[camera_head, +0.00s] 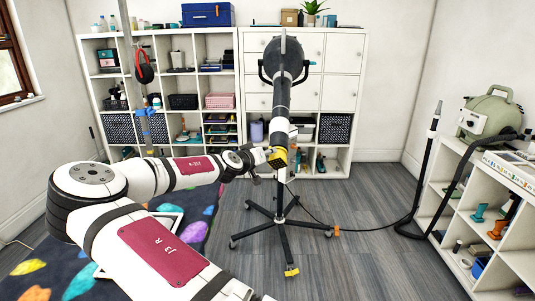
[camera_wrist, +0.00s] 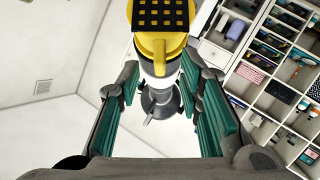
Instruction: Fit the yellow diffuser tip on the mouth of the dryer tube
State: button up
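The yellow diffuser tip (camera_wrist: 160,45) has a black grid face and is at the top of the wrist view. It lines up with the white and grey dryer tube (camera_wrist: 157,80); I cannot tell how firmly it is seated. In the head view the tip (camera_head: 277,158) is at the lower end of the tube (camera_head: 281,112), which hangs from a black dryer head on a stand. My gripper (camera_wrist: 160,78) is open, its teal pads on either side of the tube with visible gaps. It also shows in the head view (camera_head: 264,158), small, beside the tip.
The stand's wheeled base (camera_head: 281,222) spreads over the floor below. White shelves (camera_head: 352,100) stand behind. At right, a green machine (camera_head: 488,115) with a black hose sits on a low shelf. A patterned rug (camera_head: 60,255) lies at left. Grey floor is clear around the stand.

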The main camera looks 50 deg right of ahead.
jog(key=v, duration=1)
jog(key=shift+a, duration=0.25)
